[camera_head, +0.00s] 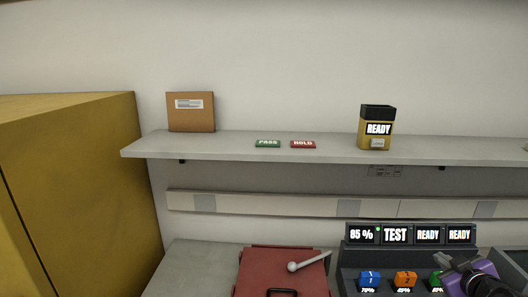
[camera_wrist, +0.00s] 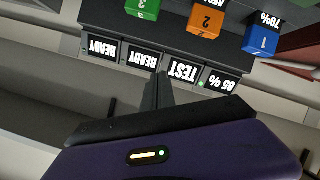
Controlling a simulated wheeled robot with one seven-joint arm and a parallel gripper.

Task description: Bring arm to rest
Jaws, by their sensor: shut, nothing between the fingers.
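My gripper, with a purple body and dark fingers, is at the bottom right of the head view (camera_head: 474,272), in front of the right part of a dark charging rack (camera_head: 356,256). In the wrist view my gripper (camera_wrist: 161,84) is shut and empty, with its fingers together in front of the rack's row of displays. That view is upside down. The displays read 85 %, TEST, READY and READY. A blue block 1 (camera_head: 370,279), an orange block 2 (camera_head: 405,279) and a partly covered green block 3 (camera_head: 435,281) sit in the rack.
A grey shelf (camera_head: 230,146) holds a cardboard box (camera_head: 191,112), a green PASS tag (camera_head: 268,144), a red HOLD tag (camera_head: 303,144) and a black-yellow READY unit (camera_head: 376,129). A red case (camera_head: 262,264) with a pale rod stands left of the rack. A yellow cabinet (camera_head: 75,190) fills the left.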

